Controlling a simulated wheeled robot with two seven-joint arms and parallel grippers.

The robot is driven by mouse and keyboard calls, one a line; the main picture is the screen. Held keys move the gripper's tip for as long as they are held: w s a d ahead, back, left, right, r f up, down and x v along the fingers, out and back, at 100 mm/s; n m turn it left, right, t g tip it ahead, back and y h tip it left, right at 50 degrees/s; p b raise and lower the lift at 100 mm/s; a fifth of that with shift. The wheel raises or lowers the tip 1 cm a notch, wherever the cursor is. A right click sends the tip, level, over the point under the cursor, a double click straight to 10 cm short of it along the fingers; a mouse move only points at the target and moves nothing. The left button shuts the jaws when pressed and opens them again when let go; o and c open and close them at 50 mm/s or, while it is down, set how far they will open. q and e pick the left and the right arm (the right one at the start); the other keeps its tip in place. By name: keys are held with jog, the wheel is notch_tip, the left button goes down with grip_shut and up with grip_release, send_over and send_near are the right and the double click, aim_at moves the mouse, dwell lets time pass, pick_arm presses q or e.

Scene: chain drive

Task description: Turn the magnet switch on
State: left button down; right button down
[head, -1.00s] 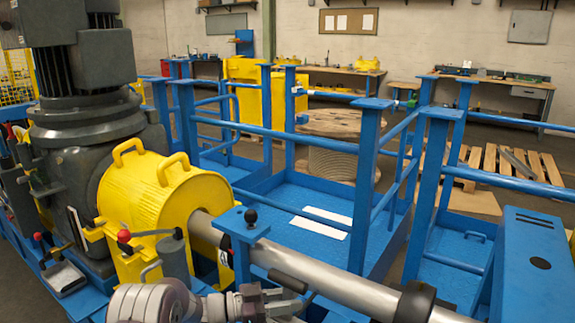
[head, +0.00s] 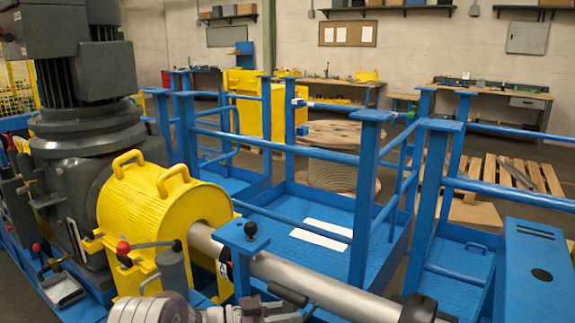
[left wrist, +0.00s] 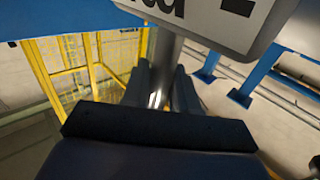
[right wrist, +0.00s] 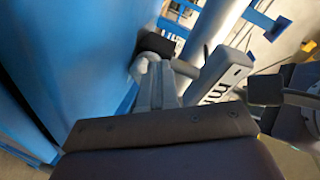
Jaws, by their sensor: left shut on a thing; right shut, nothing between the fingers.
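I cannot pick out the magnet switch with certainty. In the left wrist view a grey box with dark printing (left wrist: 225,18) fills the top. My left gripper (left wrist: 160,85) is shut on a metal rod (left wrist: 167,50) below this box. In the head view it is at the bottom edge (head: 283,312), partly cut off, close to a black grip-like piece (head: 288,296). In the right wrist view my right gripper (right wrist: 162,75) is shut and empty. Its tips are close to a pale rounded part (right wrist: 145,62) and a black block (right wrist: 157,43); contact is unclear. The lettered grey box (right wrist: 225,75) is beside it.
A yellow guard (head: 150,210) surrounds a grey shaft (head: 330,288) beside a large motor. A red-knobbed lever (head: 123,247) and a black-knobbed post (head: 250,229) stand close by. Blue railings (head: 370,190) rise behind. A blue wall (right wrist: 75,60) is left of my right gripper.

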jog(key=shift+s+d+f, duration=0.1)
jog(key=shift+d, duration=0.05)
dwell(0.5)
jog(key=shift+s+d, duration=0.1)
jog(key=shift+s+d+r, duration=0.15)
jog(key=shift+d+r, duration=0.1)
jog(key=shift+r, duration=0.1)
jog(key=shift+s+d+r, duration=0.15)
jog(key=shift+s+d, duration=0.05)
jog(key=shift+d, duration=0.2)
dwell(0.3)
jog(key=shift+r, duration=0.1)
jog(key=shift+r, duration=0.3)
jog(key=v, duration=0.4)
jog(key=f+v, duration=0.1)
jog(key=v, duration=0.1)
jog(key=shift+s+d+f, duration=0.1)
jog(key=shift+s+d, duration=0.05)
jog(key=shift+s, duration=0.15)
